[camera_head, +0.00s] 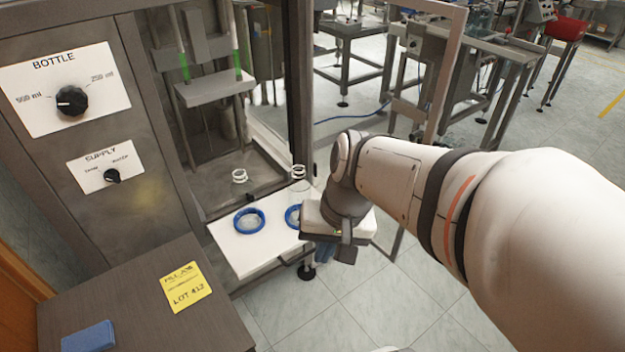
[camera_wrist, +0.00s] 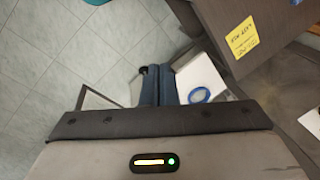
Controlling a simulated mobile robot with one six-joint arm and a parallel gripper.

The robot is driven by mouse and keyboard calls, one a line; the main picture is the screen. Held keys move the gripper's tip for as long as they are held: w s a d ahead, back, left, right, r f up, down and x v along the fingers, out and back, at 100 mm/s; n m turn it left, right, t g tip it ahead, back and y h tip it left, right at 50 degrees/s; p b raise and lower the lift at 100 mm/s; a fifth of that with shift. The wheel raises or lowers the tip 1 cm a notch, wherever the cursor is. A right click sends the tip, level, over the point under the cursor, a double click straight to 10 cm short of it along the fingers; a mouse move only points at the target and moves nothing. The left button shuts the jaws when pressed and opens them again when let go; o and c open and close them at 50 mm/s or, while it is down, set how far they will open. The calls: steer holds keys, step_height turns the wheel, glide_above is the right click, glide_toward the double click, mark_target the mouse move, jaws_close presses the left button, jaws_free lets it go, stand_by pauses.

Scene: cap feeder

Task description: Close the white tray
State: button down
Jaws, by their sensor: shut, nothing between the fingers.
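The white tray (camera_head: 236,256) sticks out of the front of the grey machine, so it stands open. Two blue rings (camera_head: 249,220) lie on it, the right one partly hidden behind my wrist. My gripper (camera_head: 323,254) is at the tray's right front side, pointing down, its fingers mostly hidden by the wrist in the head view. In the wrist view, my gripper (camera_wrist: 159,84) has its blue-grey fingers together and empty, beside the tray (camera_wrist: 198,72). I cannot tell if they touch the tray. One blue ring (camera_wrist: 199,95) shows there.
A dark cabinet (camera_head: 130,300) with a yellow note (camera_head: 187,287) and a blue block (camera_head: 88,337) stands left of the tray. Two clear ringed pieces (camera_head: 239,176) stand behind the blue rings. The tiled floor in front of the tray is clear.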

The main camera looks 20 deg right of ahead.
steer(key=w+d+f+m+t+y+b, duration=0.1)
steer(key=w+f+m+t+y+b, duration=0.1)
steer(key=w+f+m+y+b, duration=0.45)
steer(key=w+d+f+m+t+y+b, duration=0.1)
steer(key=f+m+y+b, duration=0.2)
steer(key=f+m+b, duration=0.75)
steer(key=w+d+f+m+t+h+b, duration=0.35)
steer(key=d+f+m+t, duration=0.3)
steer(key=d, duration=0.35)
steer(key=w+d+f+m+t+h+b, duration=0.3)
steer(key=d+f+m+t+b, duration=0.1)
steer(key=d+f+m+t, duration=0.35)
steer(key=w+a+n+g+b, duration=0.1)
steer(key=w+a, duration=0.1)
steer(key=w, duration=1.1)
steer(key=shift+a+f+n+b, duration=0.2)
steer(key=shift+a+n+b, duration=0.15)
steer(key=shift+n, duration=0.05)
